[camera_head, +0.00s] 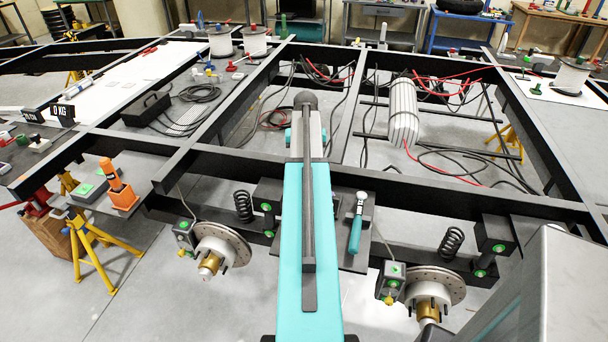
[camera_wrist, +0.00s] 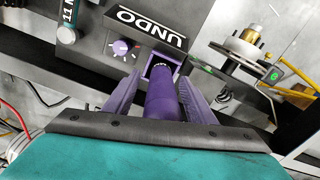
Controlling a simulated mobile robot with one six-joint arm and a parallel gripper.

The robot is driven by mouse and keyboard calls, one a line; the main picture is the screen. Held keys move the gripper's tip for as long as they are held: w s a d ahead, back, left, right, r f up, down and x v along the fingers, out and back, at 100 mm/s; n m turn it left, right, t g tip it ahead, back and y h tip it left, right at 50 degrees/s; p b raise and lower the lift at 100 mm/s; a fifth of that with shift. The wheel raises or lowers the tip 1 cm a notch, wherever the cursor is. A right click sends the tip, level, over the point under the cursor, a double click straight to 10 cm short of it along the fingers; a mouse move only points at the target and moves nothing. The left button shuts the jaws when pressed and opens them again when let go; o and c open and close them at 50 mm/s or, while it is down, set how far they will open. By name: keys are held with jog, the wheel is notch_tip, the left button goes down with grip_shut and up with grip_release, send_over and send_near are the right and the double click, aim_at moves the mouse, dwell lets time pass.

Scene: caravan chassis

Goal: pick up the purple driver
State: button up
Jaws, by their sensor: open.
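The purple driver (camera_wrist: 161,101) stands in a square purple-rimmed holder on a dark grey panel in the wrist view. Its thick handle points toward my wrist. My gripper (camera_wrist: 157,79) is open, with one purple finger on each side of the handle. The handle lies between the fingers; I cannot tell whether either finger touches it. The lower end of the driver is hidden in the holder. In the head view my own arm hides both the driver and my gripper.
A teal-handled tool (camera_head: 356,228) hangs near my arm. A brake disc (camera_wrist: 240,50) is at right in the wrist view. Black chassis beams (camera_head: 430,187) surround my arm.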

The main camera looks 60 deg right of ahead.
jog(key=shift+c, duration=0.2)
dwell(0.3)
grip_shut()
jog(key=shift+r, duration=0.2)
jog(key=shift+r+b, duration=0.9)
jog(key=shift+r, duration=3.95)
jog(key=shift+w, duration=0.1)
